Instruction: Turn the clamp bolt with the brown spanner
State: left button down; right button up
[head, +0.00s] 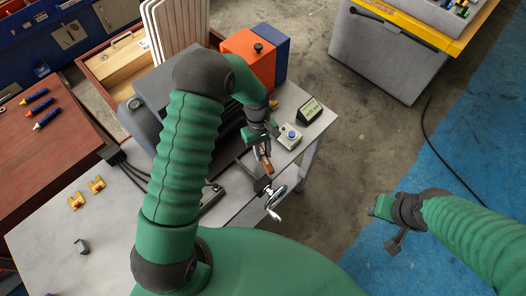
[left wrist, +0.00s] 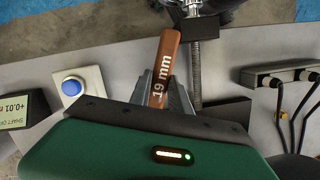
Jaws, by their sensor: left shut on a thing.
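The brown spanner (left wrist: 165,66), marked "19 mm", is held between the fingers of my left gripper (left wrist: 165,92), and its free end sticks out past them. In the head view my left gripper (head: 262,148) is over the grey bench, and the spanner (head: 265,163) shows as a short brown piece below it. The spanner's end is near a dark block with a handwheel (head: 273,197). I cannot make out the clamp bolt or tell whether the spanner touches it. My right gripper (head: 388,210) is at the right over the floor, away from the bench; its fingers are unclear.
A box with a blue button (head: 289,136) and a small display (head: 309,111) stand beside my left gripper. An orange box (head: 248,55) is behind. The floor at right is mostly clear.

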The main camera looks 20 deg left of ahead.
pick_arm(q)
jog(key=shift+r, duration=0.3)
jog(key=shift+r+p, duration=0.1)
jog(key=shift+p, duration=0.25)
jog(key=shift+a+r+p, duration=0.1)
jog(key=shift+r+p, duration=0.25)
jog(key=shift+p, duration=0.05)
